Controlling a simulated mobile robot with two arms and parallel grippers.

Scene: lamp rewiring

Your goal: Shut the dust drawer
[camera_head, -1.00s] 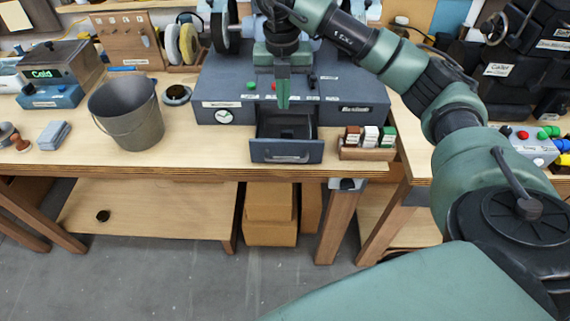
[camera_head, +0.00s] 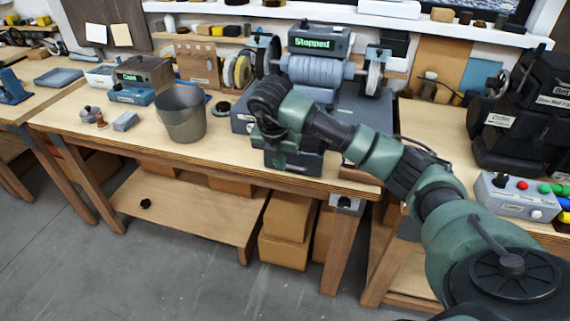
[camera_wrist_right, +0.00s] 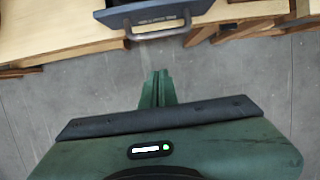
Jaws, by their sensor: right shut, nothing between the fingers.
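The dust drawer (camera_wrist_right: 150,14) shows at the top of the right wrist view, a dark blue-grey front with a grey bar handle (camera_wrist_right: 158,32). Its front sits at the bench edge; its inside is out of sight. In the head view my right arm hides most of the drawer and the middle of the grey machine (camera_head: 240,115) it belongs to. My right gripper (camera_wrist_right: 157,76) is shut and empty, with its green fingertips below the handle in the wrist picture and a visible gap between them. How far the drawer stands out cannot be told exactly. My left gripper is not in view.
A "Stopped" display (camera_head: 318,42) tops the machine. A metal bucket (camera_head: 182,118) stands left on the bench (camera_head: 120,145). A black machine (camera_head: 520,125) and a button box (camera_head: 515,195) are at right. Cardboard boxes (camera_head: 287,225) sit below. The floor in front is clear.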

